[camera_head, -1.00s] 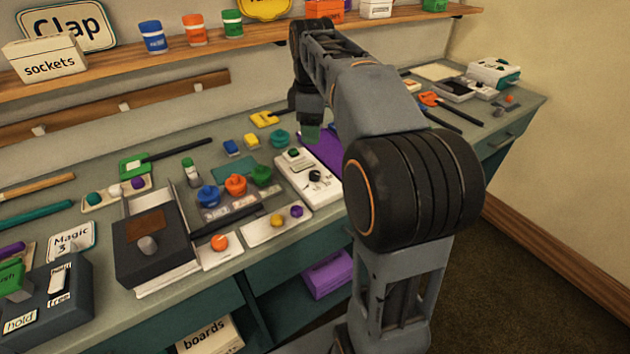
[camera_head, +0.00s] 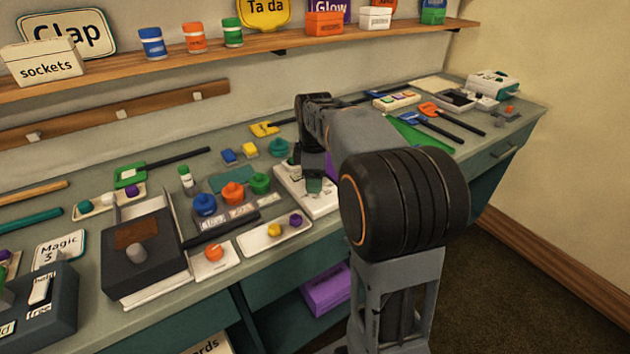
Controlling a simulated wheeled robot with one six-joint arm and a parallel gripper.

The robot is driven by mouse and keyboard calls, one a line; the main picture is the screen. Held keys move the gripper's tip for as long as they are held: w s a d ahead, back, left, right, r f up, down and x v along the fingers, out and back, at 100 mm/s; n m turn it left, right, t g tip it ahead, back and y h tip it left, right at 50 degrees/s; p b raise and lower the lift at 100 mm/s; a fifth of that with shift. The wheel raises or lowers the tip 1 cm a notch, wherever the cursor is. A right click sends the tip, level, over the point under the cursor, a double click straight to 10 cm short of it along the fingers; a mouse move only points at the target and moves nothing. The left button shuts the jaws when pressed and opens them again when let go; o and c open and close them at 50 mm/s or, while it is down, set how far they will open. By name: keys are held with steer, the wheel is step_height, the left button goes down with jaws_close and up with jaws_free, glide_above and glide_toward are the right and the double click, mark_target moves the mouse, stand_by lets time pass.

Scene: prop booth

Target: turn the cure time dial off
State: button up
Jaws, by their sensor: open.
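A white control box (camera_head: 292,187) lies on the bench near its front edge, left of my arm. A black dial with small markings sits on its face in the earlier view; now my gripper covers it. My gripper (camera_head: 313,184) points down over the box, its fingertips at the dial's place. It is open. I cannot tell whether the fingers are around the dial or just above it, nor which way the dial points.
Orange, blue and green-topped pots (camera_head: 233,191) stand just left of the box. A white tray (camera_head: 262,245) with yellow and purple knobs lies in front. A shelf (camera_head: 185,70) runs above the bench.

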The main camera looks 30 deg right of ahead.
steer(key=shift+f, duration=0.35)
steer(key=c, duration=0.9)
